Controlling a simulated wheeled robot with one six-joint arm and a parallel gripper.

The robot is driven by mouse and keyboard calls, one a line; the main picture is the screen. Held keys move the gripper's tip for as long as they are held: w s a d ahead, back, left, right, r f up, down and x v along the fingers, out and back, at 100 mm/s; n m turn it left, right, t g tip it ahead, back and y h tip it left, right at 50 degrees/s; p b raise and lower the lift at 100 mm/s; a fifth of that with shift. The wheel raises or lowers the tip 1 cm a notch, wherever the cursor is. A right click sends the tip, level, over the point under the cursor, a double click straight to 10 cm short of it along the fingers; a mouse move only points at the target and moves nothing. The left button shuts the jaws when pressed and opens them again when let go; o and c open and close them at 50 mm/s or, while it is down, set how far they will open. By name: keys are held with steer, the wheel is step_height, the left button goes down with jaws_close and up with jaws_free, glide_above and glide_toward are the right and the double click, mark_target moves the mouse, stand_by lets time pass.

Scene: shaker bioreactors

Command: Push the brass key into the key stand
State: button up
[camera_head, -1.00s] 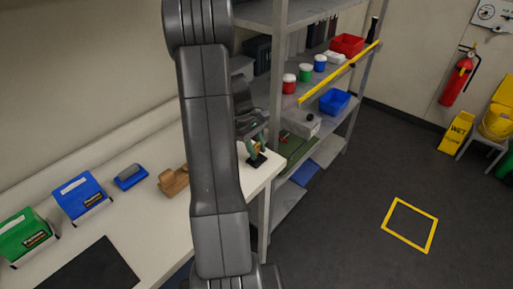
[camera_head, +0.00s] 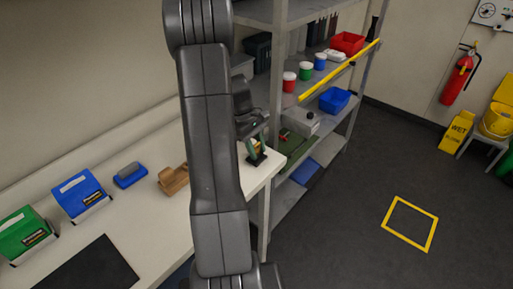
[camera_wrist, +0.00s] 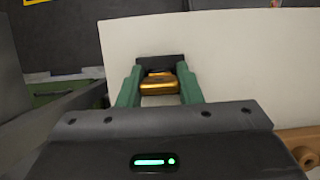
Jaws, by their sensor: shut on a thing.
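The brass key (camera_wrist: 158,84) shows as a gold block between the green fingers of my gripper (camera_wrist: 159,92) in the wrist view. The fingers are shut on it. The black key stand (camera_wrist: 161,62) is just beyond the fingertips in that view. In the head view the stand's dark base (camera_head: 258,160) sits near the right end of the white bench, with my gripper (camera_head: 255,145) directly over it. The key's lower part is hidden, so I cannot tell how deep it sits in the stand.
The white bench (camera_head: 150,235) ends just right of the stand. A wooden block (camera_head: 173,179), a blue brush-like item (camera_head: 130,175) and blue and green boxes (camera_head: 80,195) lie to the left. A metal shelf (camera_head: 300,85) with tubs and bins stands behind.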

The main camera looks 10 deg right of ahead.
steer(key=o, duration=1.1)
steer(key=shift+r, duration=0.1)
steer(key=b+v, duration=0.1)
steer(key=v, duration=1.2)
steer(key=shift+r, duration=0.3)
steer(key=shift+w+f, duration=0.1)
steer(key=shift+f, duration=0.05)
steer(key=p+x, duration=0.1)
steer(key=x, duration=1.2)
steer(key=shift+f, duration=0.25)
steer(key=shift+r, duration=0.15)
